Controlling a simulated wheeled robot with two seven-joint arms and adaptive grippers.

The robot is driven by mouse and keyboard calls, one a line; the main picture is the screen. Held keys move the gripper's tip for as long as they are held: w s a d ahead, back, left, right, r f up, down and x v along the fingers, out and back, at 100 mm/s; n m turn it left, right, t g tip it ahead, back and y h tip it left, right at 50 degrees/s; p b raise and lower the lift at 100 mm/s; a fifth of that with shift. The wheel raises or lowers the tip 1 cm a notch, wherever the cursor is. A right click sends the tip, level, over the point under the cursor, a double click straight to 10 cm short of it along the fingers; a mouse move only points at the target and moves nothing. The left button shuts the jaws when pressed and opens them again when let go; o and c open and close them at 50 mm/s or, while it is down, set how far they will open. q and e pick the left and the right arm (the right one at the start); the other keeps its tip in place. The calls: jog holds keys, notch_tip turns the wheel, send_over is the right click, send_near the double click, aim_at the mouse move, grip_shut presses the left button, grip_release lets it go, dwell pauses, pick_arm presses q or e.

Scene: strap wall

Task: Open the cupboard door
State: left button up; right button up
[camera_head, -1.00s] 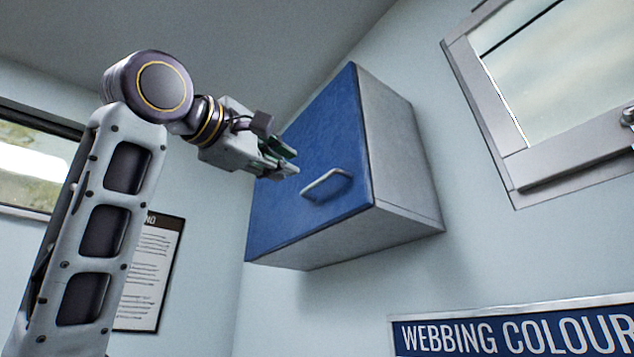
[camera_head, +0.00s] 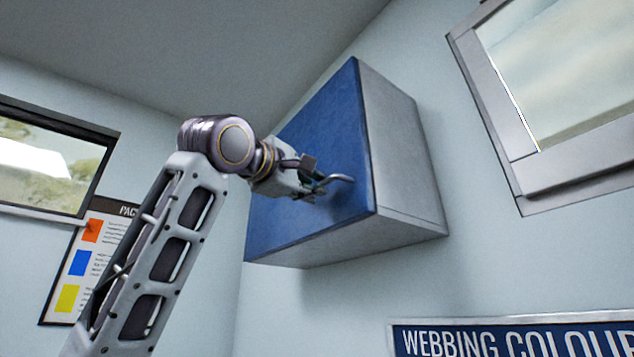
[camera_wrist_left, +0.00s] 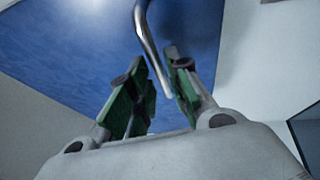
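The cupboard (camera_head: 408,150) hangs on the wall, with a grey side and a blue door (camera_head: 330,110) that is shut. A silver bar handle (camera_head: 343,179) sits near the door's lower right. My left gripper (camera_head: 322,186) is at the handle in the head view and covers part of it. In the left wrist view the gripper (camera_wrist_left: 158,88) has its two green-padded fingers apart, with the handle (camera_wrist_left: 152,50) reaching down between them. The handle lies close to the right finger; I cannot tell if they touch. My right gripper is not in view.
A window (camera_head: 570,90) with a grey frame is at the right, and another window (camera_head: 50,160) at the left. A poster (camera_head: 80,262) hangs behind my left arm. A webbing colour sign (camera_head: 510,338) is below the cupboard.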

pick_arm(q)
jog(key=shift+p+x, duration=0.5)
jog(key=shift+x, duration=1.05)
grip_shut()
jog(key=shift+f, duration=0.1)
